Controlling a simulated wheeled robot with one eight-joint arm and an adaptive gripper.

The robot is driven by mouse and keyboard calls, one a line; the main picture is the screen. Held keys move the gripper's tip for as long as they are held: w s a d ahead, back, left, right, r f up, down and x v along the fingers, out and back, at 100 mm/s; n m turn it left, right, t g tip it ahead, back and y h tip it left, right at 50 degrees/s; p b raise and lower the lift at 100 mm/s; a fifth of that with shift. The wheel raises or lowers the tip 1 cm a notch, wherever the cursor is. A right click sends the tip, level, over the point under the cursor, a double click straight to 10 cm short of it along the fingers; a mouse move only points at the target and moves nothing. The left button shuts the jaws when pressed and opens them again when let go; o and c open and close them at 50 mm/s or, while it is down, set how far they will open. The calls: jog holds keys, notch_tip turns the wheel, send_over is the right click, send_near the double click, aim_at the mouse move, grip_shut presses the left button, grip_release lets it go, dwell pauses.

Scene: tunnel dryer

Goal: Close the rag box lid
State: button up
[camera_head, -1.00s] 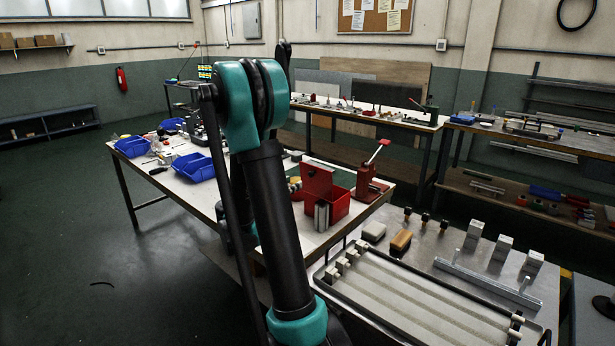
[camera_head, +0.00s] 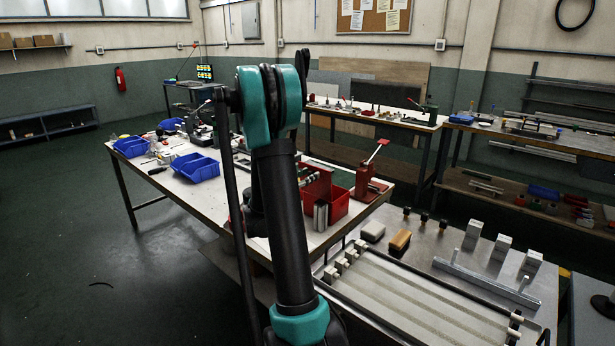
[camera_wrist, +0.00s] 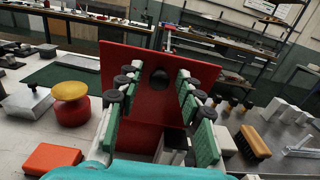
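The rag box (camera_head: 338,207) is red and stands near the right end of the white-topped table. Its lid (camera_head: 318,184) is raised, leaving the box open. In the wrist view the lid (camera_wrist: 135,62) stands upright ahead of my gripper, with a dark round spot on it. My gripper (camera_wrist: 156,86) is open, its green-padded fingers apart with nothing between them. The fingers overlap the lid in the picture; I cannot tell if they touch it. The box interior shows low between the fingers. In the head view my arm hides most of the gripper.
A red lever press (camera_head: 369,185) stands just right of the box, and grey metal blocks (camera_head: 320,215) stand at its front. In the wrist view a red-and-yellow knob (camera_wrist: 70,103) and an orange block (camera_wrist: 51,158) are at left. Blue bins (camera_head: 194,167) lie further left.

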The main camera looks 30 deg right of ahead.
grip_shut()
jog(key=shift+d+r, duration=0.1)
